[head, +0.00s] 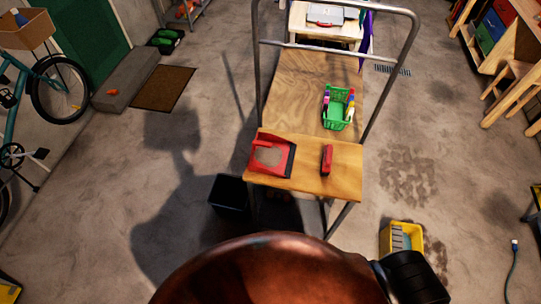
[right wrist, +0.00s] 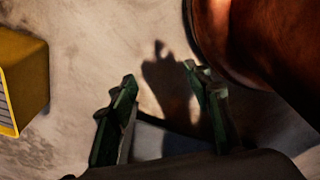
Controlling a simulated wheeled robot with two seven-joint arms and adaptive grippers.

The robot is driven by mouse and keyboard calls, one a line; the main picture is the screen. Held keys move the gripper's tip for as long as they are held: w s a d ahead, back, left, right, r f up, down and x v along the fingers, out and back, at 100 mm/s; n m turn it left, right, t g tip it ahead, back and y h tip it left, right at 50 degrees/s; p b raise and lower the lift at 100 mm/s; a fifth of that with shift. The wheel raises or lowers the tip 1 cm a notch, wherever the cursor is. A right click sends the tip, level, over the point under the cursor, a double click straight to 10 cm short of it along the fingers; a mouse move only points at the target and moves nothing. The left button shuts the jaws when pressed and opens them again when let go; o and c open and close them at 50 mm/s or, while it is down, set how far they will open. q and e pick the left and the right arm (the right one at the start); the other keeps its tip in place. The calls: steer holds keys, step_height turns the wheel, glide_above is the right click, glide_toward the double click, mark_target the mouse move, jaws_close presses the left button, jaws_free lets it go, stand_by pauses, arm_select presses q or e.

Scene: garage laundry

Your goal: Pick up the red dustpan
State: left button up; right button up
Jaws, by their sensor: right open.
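The red dustpan (head: 270,154) lies on the near left part of the wooden cart top in the head view. It has a dark edge on its right side and a greyish-brown inner face. My right gripper (right wrist: 160,95) shows in the right wrist view with its two fingers spread apart and nothing between them. It points down at the concrete floor, beside my brown body. In the head view only a dark part of my right arm shows at the bottom right, well short of the dustpan. My left gripper is not in view.
A red brush-like object (head: 327,159) lies right of the dustpan. A green basket (head: 338,107) with colourful bottles stands farther back on the cart (head: 300,85). The cart has a tall metal handle frame (head: 262,60).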

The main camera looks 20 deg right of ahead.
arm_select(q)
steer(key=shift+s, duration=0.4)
arm_select(e)
steer(key=shift+a, duration=0.1)
steer(key=shift+c, duration=0.6)
